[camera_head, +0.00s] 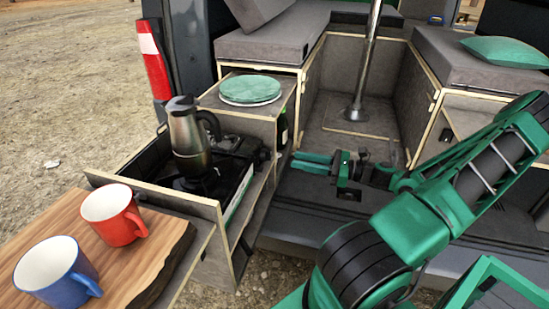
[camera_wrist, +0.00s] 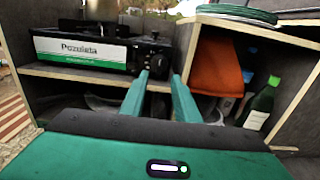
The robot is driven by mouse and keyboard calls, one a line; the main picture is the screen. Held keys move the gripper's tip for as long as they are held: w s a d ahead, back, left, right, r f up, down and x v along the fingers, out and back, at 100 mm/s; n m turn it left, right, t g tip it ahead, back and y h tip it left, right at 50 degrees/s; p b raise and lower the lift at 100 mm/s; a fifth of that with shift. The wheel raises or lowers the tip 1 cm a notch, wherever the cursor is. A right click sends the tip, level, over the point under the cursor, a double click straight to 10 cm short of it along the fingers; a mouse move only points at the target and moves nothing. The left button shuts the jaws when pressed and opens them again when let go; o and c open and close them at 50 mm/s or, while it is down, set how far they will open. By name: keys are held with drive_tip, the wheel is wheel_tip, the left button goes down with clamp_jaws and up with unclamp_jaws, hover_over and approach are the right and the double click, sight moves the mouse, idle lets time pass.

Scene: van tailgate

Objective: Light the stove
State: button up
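The stove (camera_head: 228,158) is a dark, low unit in the pulled-out drawer, and a steel pot (camera_head: 190,140) with a black handle stands on it. In the wrist view the stove's front (camera_wrist: 80,52) carries a white and green label. A dark round knob (camera_wrist: 155,68) shows at its right end, partly in shadow. No flame is visible. My gripper (camera_head: 294,161) is to the right of the drawer, apart from it, with its fingers pointing left. In the wrist view my gripper (camera_wrist: 159,76) is open and empty, with its fingertips at the knob's lower edge in the picture.
A red mug (camera_head: 113,214) and a blue mug (camera_head: 55,270) stand on a wooden board at the left. Green plates (camera_head: 250,89) lie on the cabinet behind the stove. A green bottle (camera_wrist: 262,103) and an orange item (camera_wrist: 216,68) sit in the right compartment.

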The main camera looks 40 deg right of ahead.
sight(266, 155)
drive_tip(key=x, duration=0.8)
drive_tip(key=shift+w+a, duration=0.2)
drive_tip(key=shift+a, duration=0.05)
